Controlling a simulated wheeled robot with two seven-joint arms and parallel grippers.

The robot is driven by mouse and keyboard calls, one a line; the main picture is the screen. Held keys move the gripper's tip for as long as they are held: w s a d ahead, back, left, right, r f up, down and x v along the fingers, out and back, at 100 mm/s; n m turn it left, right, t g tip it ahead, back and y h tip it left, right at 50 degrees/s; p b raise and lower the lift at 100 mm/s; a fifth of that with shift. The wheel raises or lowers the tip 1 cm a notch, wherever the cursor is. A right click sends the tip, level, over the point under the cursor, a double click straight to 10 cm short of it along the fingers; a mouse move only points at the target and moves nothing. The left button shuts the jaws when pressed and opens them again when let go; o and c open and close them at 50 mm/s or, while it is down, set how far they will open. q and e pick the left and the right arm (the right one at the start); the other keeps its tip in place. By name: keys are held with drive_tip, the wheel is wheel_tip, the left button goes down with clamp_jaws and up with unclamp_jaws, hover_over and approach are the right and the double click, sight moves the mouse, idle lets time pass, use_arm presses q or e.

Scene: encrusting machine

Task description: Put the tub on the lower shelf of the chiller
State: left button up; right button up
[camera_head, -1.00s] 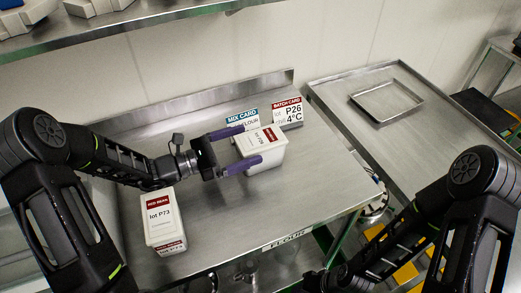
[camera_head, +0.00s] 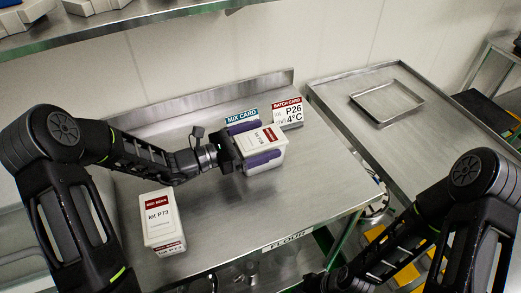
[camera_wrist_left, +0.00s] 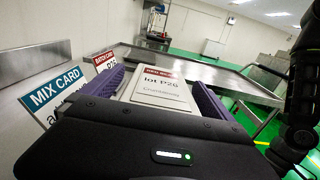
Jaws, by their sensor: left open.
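A white tub (camera_head: 261,137) with a red label band stands on the steel table near its back. In the left wrist view the tub's lid (camera_wrist_left: 160,92) shows a lot number that looks like P26. My left gripper (camera_head: 268,141) is open, its purple fingers on either side of this tub; I cannot tell whether they touch it. A second white tub (camera_head: 162,222), labelled red bean, lot P73, stands nearer the front left. A batch card (camera_head: 288,110) reads lot P26, 4°C. My right arm shows at the lower right; its gripper is out of view. No chiller is recognisable.
A mix card (camera_head: 241,116) stands behind the gripped-around tub, close to the upper finger. A steel shelf (camera_head: 130,25) runs above the table. A second steel table (camera_head: 345,115) at right carries a shallow tray (camera_head: 387,101). The table's (camera_head: 300,190) right front is clear.

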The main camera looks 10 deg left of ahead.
use_arm(q)
drive_tip(key=shift+c, duration=0.4)
clamp_jaws()
drive_tip(key=shift+r, duration=0.1)
idle(0.5)
